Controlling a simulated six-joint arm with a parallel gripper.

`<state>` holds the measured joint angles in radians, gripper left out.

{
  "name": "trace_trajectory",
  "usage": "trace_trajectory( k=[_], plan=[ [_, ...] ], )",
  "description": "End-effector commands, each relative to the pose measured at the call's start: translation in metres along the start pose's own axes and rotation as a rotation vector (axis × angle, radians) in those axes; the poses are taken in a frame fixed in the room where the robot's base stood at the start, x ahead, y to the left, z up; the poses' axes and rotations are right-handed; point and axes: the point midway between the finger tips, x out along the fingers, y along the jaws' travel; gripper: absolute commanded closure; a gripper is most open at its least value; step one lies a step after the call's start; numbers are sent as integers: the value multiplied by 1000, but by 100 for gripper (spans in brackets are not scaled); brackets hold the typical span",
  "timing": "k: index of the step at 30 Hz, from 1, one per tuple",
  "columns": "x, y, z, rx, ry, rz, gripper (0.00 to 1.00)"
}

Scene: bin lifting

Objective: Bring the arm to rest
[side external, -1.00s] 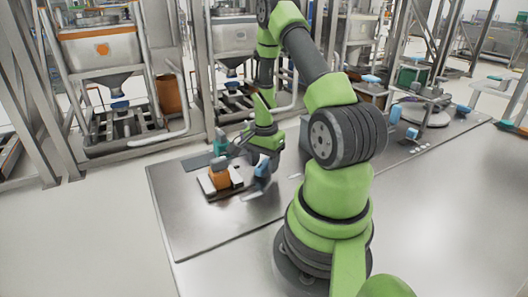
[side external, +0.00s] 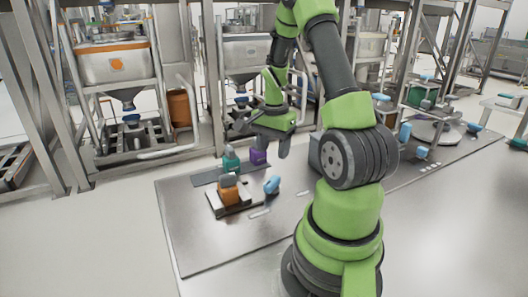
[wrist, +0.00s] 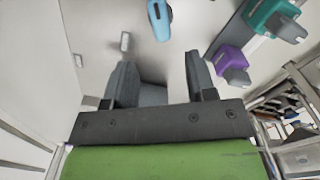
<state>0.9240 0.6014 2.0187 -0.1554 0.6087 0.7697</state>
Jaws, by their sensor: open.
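My green arm stands bent over the metal table (side external: 200,255). My gripper (side external: 264,142) is raised above the table's far side, its dark fingers pointing down. In the wrist view my gripper (wrist: 158,65) has its two fingers spread wide with nothing between them. An orange bin (side external: 229,194) with a grey top sits on a small light-and-dark platform, to the left of and nearer than my gripper, clear of the fingers.
A teal block (side external: 231,161) and a purple block (side external: 259,157) stand on a dark strip near the far edge. A blue object (side external: 271,185) is right of the orange bin. Steel frames with hoppers (side external: 113,63) stand behind the table. The table's front left is clear.

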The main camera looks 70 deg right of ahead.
Motion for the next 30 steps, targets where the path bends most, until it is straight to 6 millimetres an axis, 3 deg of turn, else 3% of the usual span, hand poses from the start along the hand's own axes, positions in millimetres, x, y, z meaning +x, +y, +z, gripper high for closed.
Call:
trace_trajectory(
  k=[5,8,11,17,24,30],
  plan=[
    [-1,0,1,-4,1,-2,49],
    [-12,-6,9,-50,12,-22,49],
    [-38,-15,31,-164,34,-73,49],
    [-109,-17,107,-533,88,-233,49],
    [-167,28,190,-992,127,-452,49],
    [-187,76,227,-1298,139,-619,49]
  ],
)
